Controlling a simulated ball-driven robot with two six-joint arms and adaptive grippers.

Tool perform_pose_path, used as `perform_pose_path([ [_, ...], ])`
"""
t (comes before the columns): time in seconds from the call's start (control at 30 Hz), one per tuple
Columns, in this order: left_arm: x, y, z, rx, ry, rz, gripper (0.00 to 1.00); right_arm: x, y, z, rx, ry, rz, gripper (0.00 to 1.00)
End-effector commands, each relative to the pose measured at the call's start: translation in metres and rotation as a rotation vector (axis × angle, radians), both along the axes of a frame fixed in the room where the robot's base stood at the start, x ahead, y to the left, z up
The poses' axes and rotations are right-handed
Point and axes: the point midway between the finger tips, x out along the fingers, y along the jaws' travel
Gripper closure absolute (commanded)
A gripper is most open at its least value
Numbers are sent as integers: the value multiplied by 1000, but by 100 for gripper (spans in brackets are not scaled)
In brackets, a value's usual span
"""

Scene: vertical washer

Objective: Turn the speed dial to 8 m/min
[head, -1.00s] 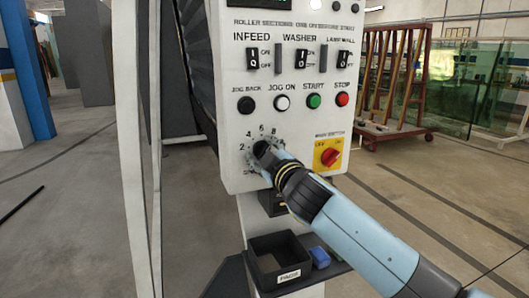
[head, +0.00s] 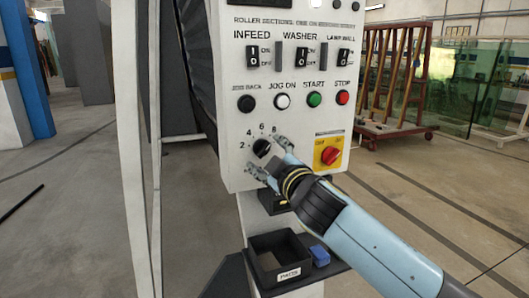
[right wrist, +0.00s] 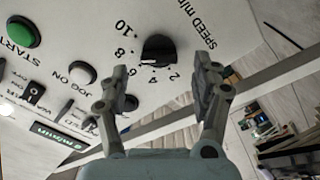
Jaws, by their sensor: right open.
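The black speed dial (head: 262,147) is on the white control panel (head: 232,110), below the row of push buttons. Numbers 2, 4, 6 and 8 show around it in the head view. In the right wrist view the dial (right wrist: 158,47) has a pale mark on its lower left side, seemingly near the 6; its exact setting is hard to tell. My right gripper (head: 268,158) is open, just off the panel, with its fingers spread either side of the dial. In the right wrist view, my gripper (right wrist: 163,78) has nothing between its fingertips. My left gripper is out of view.
A red main switch (head: 330,156) on a yellow plate is right of the dial. The stop button (head: 342,97) and start button (head: 314,99) are above. A black tray (head: 254,265) and a blue block (head: 319,256) are below the panel.

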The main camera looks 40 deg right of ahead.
Motion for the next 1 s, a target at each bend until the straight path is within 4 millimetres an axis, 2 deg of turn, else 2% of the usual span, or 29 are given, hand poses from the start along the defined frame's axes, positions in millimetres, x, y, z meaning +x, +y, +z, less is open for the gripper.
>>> perform_pose_path([
  [0.03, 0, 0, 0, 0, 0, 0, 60, -12, 3, -2, 0, 3, 1, 35],
  [0.2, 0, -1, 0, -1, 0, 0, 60, -50, 12, -2, 1, 3, 1, 35],
  [0.4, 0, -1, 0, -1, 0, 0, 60, -78, 19, -1, 1, 2, 1, 35],
  [0.57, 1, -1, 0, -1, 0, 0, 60, -86, 21, -1, 1, 1, 1, 35],
  [1.0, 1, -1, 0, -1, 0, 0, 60, -86, 21, 0, 1, 1, 1, 35],
])
